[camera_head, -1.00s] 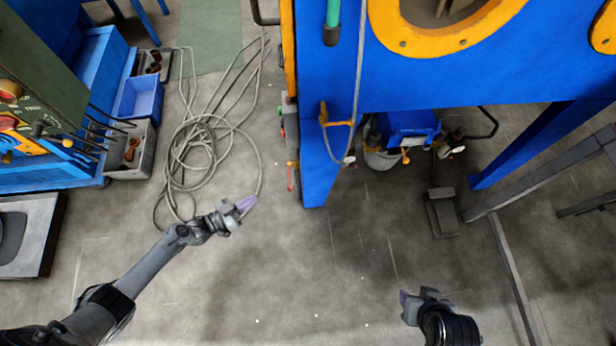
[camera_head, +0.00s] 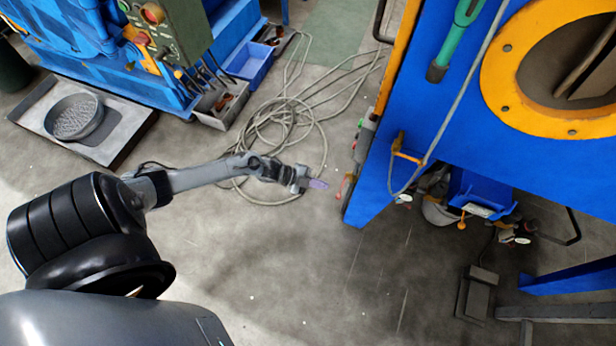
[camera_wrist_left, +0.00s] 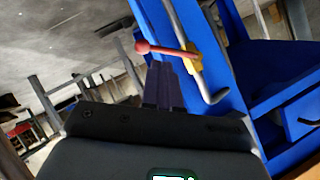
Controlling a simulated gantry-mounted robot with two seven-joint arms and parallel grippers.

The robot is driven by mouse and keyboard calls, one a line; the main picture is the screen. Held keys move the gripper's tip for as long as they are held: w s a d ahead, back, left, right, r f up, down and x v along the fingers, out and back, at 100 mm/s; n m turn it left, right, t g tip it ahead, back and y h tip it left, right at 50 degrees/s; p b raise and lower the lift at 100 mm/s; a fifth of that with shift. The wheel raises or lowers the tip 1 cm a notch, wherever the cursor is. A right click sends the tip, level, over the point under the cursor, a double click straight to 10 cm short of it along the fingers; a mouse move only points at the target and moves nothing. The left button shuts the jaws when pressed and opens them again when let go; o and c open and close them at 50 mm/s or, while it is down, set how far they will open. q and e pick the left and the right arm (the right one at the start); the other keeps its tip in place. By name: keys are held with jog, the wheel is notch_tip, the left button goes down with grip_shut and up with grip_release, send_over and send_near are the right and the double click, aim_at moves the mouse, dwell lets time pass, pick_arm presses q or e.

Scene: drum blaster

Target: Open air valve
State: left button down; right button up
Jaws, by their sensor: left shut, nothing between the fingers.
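The air valve's red lever (camera_wrist_left: 165,48) with a round knob shows in the left wrist view. It runs to a yellow valve body (camera_wrist_left: 194,62) beside a grey pipe on the blue machine leg. In the head view the lever (camera_head: 344,187) is small, at the left edge of that leg. My left gripper (camera_head: 318,184) is just left of the lever, shut and empty. My right gripper is out of view.
The blue blaster machine (camera_head: 440,90) with an orange ring stands at the right. A coiled grey hose (camera_head: 270,130) lies on the floor behind my left forearm. A blue bin (camera_head: 250,62) and a control panel (camera_head: 165,25) are farther back. The front middle floor is clear.

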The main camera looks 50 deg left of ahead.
aim_at(342, 186)
pick_arm(q)
jog(key=shift+b+x, duration=1.2)
jog(key=shift+x, duration=1.2)
jog(key=shift+s+f, duration=0.1)
jog(key=shift+s, duration=0.05)
